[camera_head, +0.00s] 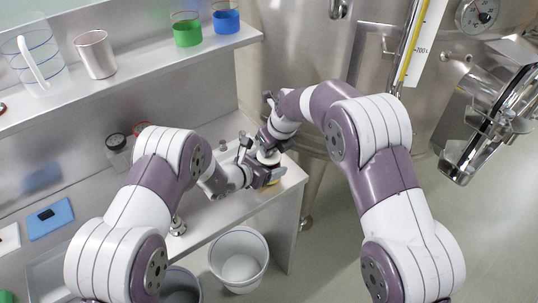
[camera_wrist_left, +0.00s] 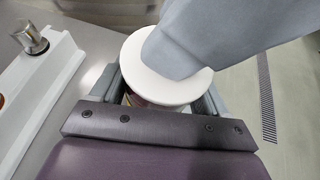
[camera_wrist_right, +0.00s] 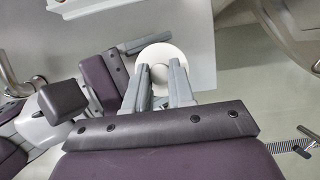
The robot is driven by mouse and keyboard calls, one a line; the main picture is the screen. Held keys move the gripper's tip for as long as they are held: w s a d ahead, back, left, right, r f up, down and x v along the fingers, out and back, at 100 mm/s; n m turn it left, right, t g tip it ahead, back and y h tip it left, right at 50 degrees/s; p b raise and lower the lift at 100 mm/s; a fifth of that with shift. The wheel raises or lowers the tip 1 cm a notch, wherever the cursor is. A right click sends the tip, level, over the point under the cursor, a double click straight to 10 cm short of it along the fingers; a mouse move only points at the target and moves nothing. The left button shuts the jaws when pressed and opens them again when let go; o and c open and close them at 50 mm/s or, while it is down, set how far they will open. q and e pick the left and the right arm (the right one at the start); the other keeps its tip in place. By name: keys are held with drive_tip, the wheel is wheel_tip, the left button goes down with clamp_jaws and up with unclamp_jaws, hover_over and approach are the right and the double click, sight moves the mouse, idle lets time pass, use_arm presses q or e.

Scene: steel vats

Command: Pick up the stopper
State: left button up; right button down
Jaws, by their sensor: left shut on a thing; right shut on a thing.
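The stopper is a round white disc (camera_wrist_left: 155,90) with a small knob (camera_wrist_right: 159,72); it also shows in the head view (camera_head: 268,158). It sits on or just over a jar (camera_head: 272,181), mostly hidden, near the bench's right end. I cannot tell whether stopper and jar touch. My left gripper (camera_head: 265,177) is shut on the jar from the side, below the disc. My right gripper (camera_head: 266,146) is above and shut on the stopper's knob, its fingers (camera_wrist_right: 159,88) either side of it. In the left wrist view a grey finger covers part of the disc.
A shelf (camera_head: 130,65) holds a clear jug (camera_head: 38,62), a steel beaker (camera_head: 96,54) and coloured beakers (camera_head: 187,30). A clear jar (camera_head: 119,150) stands at the bench's back. A white bucket (camera_head: 239,260) is on the floor. Steel vats (camera_head: 290,50) stand behind my right arm.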

wheel_tip(320, 180, up, 10)
idle(1.0)
use_arm(q)
drive_tip(key=o, duration=1.3)
